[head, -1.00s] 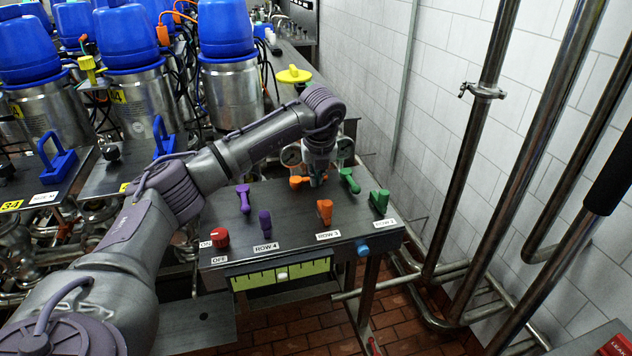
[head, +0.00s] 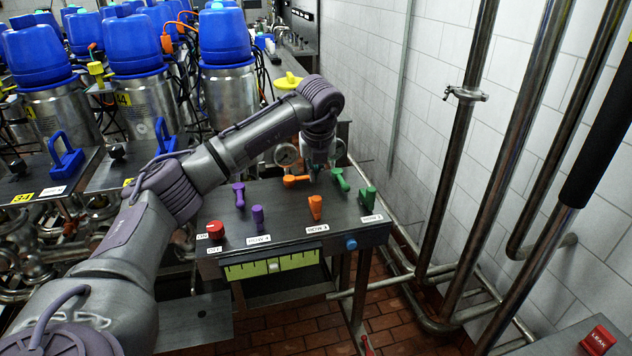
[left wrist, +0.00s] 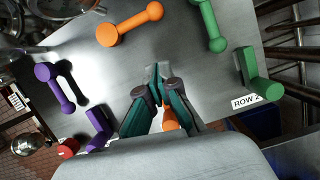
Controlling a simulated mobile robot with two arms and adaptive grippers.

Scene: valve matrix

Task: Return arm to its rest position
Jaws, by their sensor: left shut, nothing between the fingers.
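My left arm reaches in from the left over a grey control table (head: 290,222). Its gripper (head: 317,176) points down above the table between the orange and green handles, with nothing in it. In the left wrist view the gripper (left wrist: 160,75) is shut and empty, its fingertips over bare metal. The front orange handle (head: 314,207) and rear orange handle (head: 296,181) stand near it. A rear green handle (head: 341,179) and front green handle (head: 367,197) are to its right. Two purple handles (head: 239,195) (head: 258,217) are to the left. My right gripper is not in view.
A red knob (head: 215,229) and a blue button (head: 351,244) are on the table. Steel pipes (head: 450,170) stand at the right by a tiled wall. Blue-topped metal canisters (head: 228,100) fill the left back. A yellow handle (head: 288,82) is behind my arm.

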